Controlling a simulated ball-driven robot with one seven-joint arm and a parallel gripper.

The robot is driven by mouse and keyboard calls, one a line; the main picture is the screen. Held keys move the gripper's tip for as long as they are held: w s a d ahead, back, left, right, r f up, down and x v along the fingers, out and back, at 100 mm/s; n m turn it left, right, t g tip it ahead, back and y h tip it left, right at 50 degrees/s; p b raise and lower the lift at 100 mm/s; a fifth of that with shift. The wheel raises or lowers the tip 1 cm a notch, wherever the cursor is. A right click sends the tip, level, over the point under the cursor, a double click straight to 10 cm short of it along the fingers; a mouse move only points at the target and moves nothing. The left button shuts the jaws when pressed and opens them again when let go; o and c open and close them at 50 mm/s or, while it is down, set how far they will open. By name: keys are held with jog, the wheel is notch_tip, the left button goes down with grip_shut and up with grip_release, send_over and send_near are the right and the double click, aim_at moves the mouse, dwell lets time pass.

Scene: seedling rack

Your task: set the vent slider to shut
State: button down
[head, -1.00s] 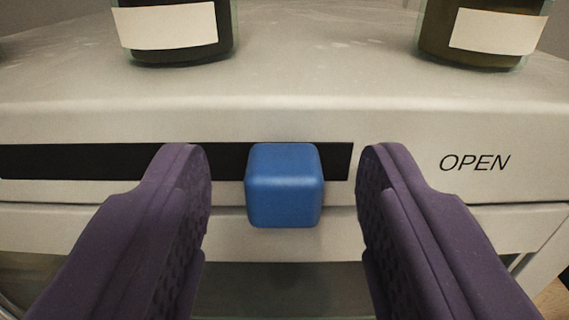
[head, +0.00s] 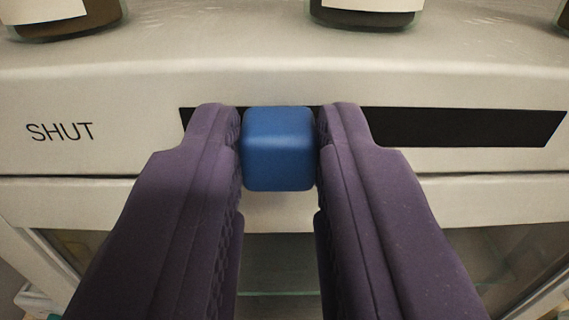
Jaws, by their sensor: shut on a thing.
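The vent slider's blue knob (head: 278,150) sits in the dark slot (head: 465,128) on the pale front panel, near the slot's left end. The word SHUT (head: 60,132) is printed on the panel left of the slot. A short piece of dark slot shows left of the knob, partly behind my left finger. My gripper (head: 279,148) has a purple finger on each side of the knob and is shut on it. The word OPEN is out of view.
Jars with white labels stand on the top above the panel, one at the upper left (head: 66,28) and one at the upper middle (head: 366,12). Below the panel is a glass-fronted opening (head: 480,258). The panel's face is otherwise clear.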

jog(key=shift+a, duration=0.65)
jog(key=c, duration=0.9)
grip_release()
jog(key=shift+a, duration=0.2)
jog(key=shift+d, duration=0.1)
jog(key=s, duration=0.7)
jog(key=shift+s+b, duration=0.3)
jog(key=shift+s, duration=0.1)
